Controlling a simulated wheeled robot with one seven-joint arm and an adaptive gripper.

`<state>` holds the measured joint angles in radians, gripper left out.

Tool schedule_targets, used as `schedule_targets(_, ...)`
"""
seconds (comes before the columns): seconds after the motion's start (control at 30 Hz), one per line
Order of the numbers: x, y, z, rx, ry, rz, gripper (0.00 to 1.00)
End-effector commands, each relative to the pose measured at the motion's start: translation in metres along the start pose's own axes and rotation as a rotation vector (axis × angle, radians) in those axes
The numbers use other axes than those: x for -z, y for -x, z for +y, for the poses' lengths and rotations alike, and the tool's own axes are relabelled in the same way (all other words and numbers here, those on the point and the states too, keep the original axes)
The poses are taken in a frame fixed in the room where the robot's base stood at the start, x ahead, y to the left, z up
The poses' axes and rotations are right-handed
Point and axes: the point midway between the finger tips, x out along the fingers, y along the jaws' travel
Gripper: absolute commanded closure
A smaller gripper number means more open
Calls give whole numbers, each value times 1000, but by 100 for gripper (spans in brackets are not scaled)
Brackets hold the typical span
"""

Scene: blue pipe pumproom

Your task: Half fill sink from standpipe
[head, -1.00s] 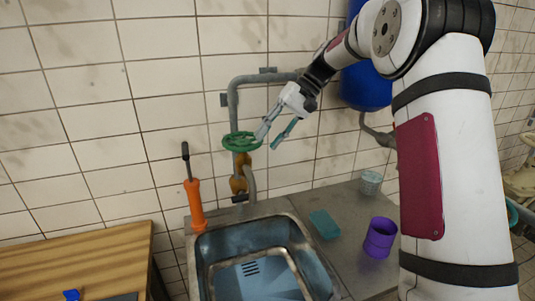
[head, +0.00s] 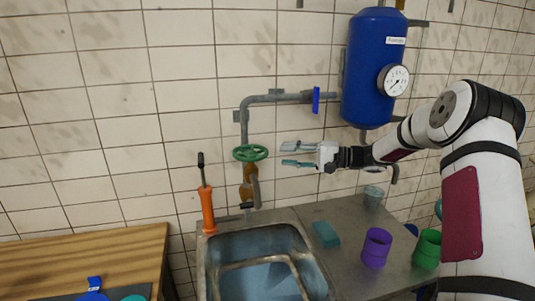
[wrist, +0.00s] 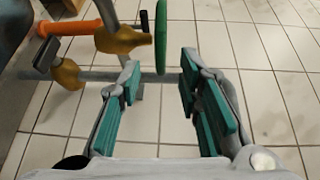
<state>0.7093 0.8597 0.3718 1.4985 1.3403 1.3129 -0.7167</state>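The standpipe is a grey pipe with a brass valve body (head: 249,174), a green handwheel (head: 250,153) and a spout (head: 256,190) over the sink (head: 212,270). The sink basin shows a pale blue patch inside an inner outline, which looks like water; I cannot tell its depth, and the bottom of the basin is cut off by the picture edge. My gripper (head: 298,155) is open and empty, just right of the handwheel and apart from it. In the wrist view the handwheel (wrist: 160,38) shows edge-on beyond my open fingers (wrist: 160,90).
A blue tank (head: 372,75) with a gauge and a blue-handled valve (head: 316,99) are on the wall. An orange-handled tool (head: 207,207) stands left of the sink. A teal block (head: 326,234), purple cup (head: 376,246), green cup (head: 428,248) and grey cup (head: 373,195) stand on the right counter.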

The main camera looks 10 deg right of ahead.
Motion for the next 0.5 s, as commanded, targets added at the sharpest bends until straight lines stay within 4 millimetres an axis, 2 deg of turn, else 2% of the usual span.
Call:
schedule_targets(0.2,-2,-42,-1,-1,1,-3,68)
schedule_targets(0.3,-1,-56,-1,-1,1,-3,68)
schedule_targets(0.5,0,-72,0,-1,0,-1,68)
